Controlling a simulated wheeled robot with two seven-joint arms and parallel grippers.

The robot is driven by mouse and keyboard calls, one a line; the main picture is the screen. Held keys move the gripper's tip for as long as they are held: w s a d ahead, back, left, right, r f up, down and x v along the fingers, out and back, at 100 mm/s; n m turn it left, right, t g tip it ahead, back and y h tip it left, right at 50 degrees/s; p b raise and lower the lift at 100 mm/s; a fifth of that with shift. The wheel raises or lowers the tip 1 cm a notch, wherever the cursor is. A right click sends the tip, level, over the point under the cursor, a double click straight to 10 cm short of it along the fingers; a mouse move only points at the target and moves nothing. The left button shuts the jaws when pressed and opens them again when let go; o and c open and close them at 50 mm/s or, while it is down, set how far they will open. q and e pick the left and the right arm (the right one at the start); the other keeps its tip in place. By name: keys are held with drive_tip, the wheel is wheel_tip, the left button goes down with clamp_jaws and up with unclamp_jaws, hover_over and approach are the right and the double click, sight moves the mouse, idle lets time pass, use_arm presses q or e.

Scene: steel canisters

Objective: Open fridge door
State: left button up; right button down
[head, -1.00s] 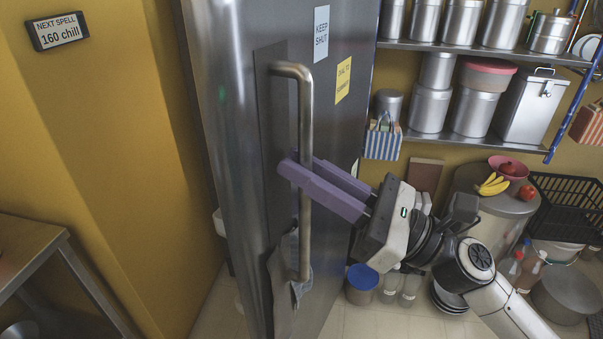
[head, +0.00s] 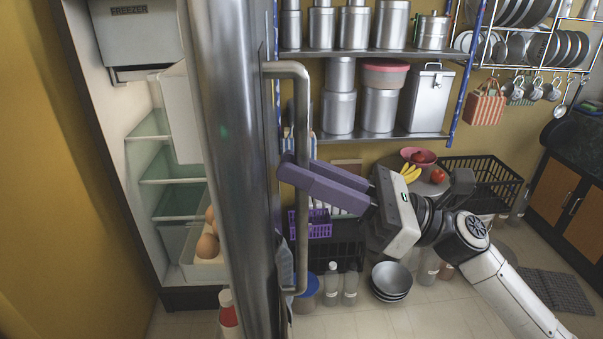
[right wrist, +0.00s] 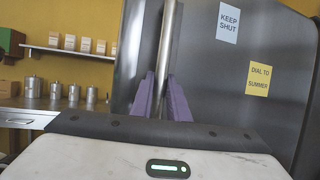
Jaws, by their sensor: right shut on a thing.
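The steel fridge door (head: 240,130) stands open in the head view, seen nearly edge-on. Its long vertical bar handle (head: 302,110) faces right. My right gripper (head: 292,172), with purple fingers, is shut on the handle around its middle. In the right wrist view the handle (right wrist: 167,45) runs up between the two purple fingers (right wrist: 160,100), and the door face (right wrist: 205,80) fills the right side. The fridge interior (head: 165,170) shows left of the door, with a freezer box (head: 137,40), glass shelves and eggs (head: 208,240) in a door rack. My left gripper is not seen.
Steel shelves with canisters (head: 340,110) stand on the wall behind. Bowls (head: 391,280) and bottles (head: 350,285) stand on the floor right of the door. A black crate (head: 482,178) lies farther right. A red-capped bottle (head: 228,312) shows at the door's inner side.

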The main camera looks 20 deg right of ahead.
drive_tip(key=shift+w+d, duration=0.1)
drive_tip(key=c, duration=2)
unclamp_jaws()
drive_tip(key=b+v, duration=0.2)
drive_tip(key=v, duration=0.8)
